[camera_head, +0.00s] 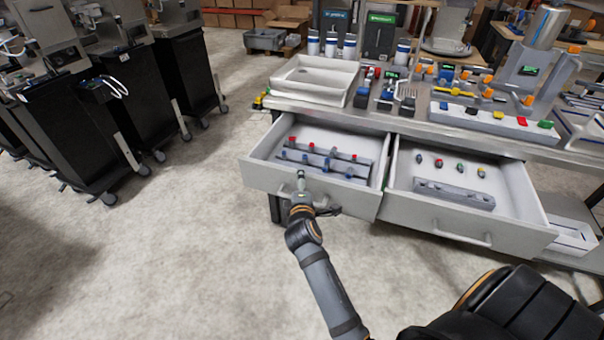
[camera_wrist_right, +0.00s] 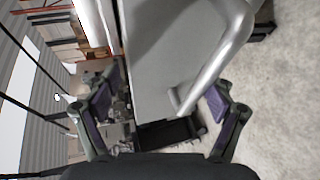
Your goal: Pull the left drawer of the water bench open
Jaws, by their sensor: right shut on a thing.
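The left drawer (camera_head: 258,177) of the water bench stands pulled out, its inside visible with grey racks (camera_head: 330,160) carrying red and blue pieces. In the right wrist view the handle (camera_wrist_right: 222,62) runs between the fingers of my right gripper (camera_wrist_right: 160,105), beside the grey drawer front (camera_wrist_right: 165,60). My left gripper is not in view.
The right drawer (camera_head: 455,215) is also open, holding small coloured pieces and a grey block. The bench top (camera_head: 400,124) carries a white tray (camera_head: 313,80), bottles and coloured fittings. Black wheeled carts (camera_head: 80,130) stand at the left. The floor before the left drawer is clear.

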